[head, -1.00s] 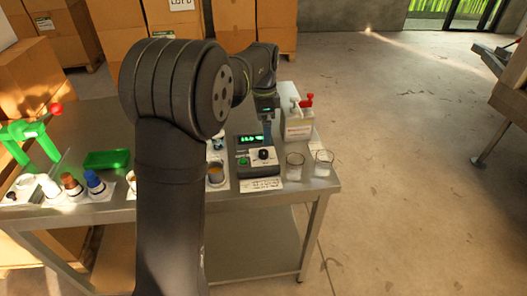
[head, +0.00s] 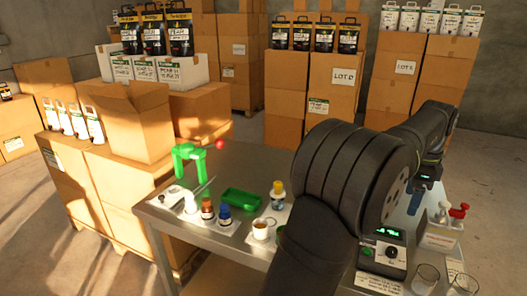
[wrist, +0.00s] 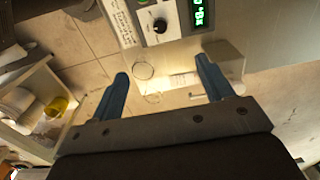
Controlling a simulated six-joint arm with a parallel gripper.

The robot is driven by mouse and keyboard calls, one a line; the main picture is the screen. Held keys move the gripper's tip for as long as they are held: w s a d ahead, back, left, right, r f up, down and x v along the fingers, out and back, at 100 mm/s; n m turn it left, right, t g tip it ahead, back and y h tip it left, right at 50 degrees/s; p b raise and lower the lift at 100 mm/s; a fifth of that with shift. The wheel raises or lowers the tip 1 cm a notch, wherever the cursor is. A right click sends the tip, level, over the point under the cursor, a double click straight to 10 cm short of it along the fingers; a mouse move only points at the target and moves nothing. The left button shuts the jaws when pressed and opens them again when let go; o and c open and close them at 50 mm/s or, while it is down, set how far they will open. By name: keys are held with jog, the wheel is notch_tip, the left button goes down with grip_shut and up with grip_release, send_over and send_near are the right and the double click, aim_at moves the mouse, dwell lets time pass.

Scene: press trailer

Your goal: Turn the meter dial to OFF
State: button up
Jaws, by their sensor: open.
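The meter (head: 382,252) is a grey box with a lit green display, standing at the right part of the steel table. Its round black dial (head: 392,251) is on the front panel. In the wrist view the dial (wrist: 160,26) is at the top, beside the lit display (wrist: 199,14). The dial's setting is too small to read. My gripper (wrist: 167,82) has blue fingers spread wide with nothing between them. The dial is beyond the fingertips, apart from them. In the head view my arm hides part of the table and the meter's surroundings.
Two clear beakers (head: 426,278) stand right of the meter. A white holder with a red-topped bottle (head: 458,211) is behind them. A green tray (head: 242,200), a cup (head: 261,229), small bottles (head: 224,214) and a green stand (head: 188,160) are left.

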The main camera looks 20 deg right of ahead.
jog(key=c, duration=0.4)
jog(key=n, duration=0.6)
send_near(393, 250)
notch_tip(393, 250, down, 9)
jog(key=shift+r, duration=0.15)
jog(key=c, duration=1)
